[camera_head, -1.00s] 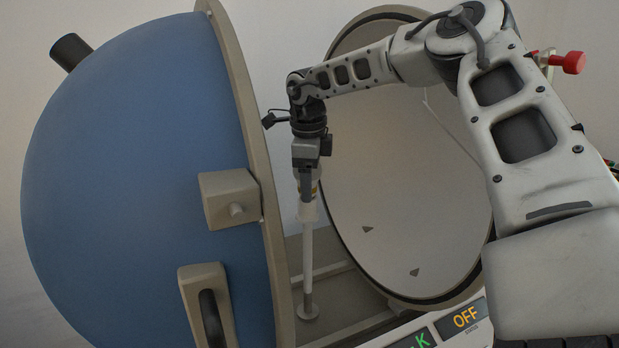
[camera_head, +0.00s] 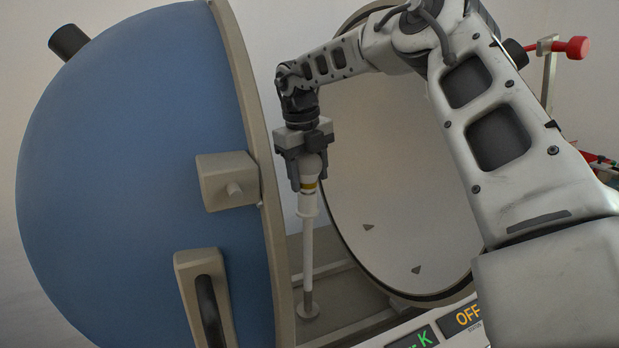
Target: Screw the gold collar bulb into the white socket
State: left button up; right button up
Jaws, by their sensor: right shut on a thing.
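The bulb (camera_head: 311,168) is white and rounded, with a gold collar (camera_head: 308,186) below its globe. It stands upright at the top of the white socket (camera_head: 307,206), which sits on a thin white post. My right gripper (camera_head: 309,183) points down from above, with one finger on each side of the bulb, shut on it. The bulb's base meets the socket's top; how deep it sits cannot be told. My left gripper is out of view.
A big blue dome half (camera_head: 130,150) with a beige rim stands close on the left. A pale round inner shell (camera_head: 400,200) stands behind to the right. A panel with an "OFF" display (camera_head: 467,316) is at the bottom right. A red knob (camera_head: 577,48) is at the upper right.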

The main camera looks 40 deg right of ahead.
jog(key=o, duration=1.1)
jog(key=shift+d+m, duration=0.15)
jog(key=shift+m, duration=0.15)
pick_arm(q)
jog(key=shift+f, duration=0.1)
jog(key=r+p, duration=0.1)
jog(key=p, duration=0.2)
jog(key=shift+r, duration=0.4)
pick_arm(e)
jog(key=r, duration=0.5)
jog(key=a+r, duration=0.1)
jog(key=r, duration=0.4)
jog(key=a+r, duration=0.1)
jog(key=r, duration=0.5)
jog(key=shift+w+a, duration=0.1)
jog(key=shift+w, duration=0.05)
jog(key=shift+f, duration=0.1)
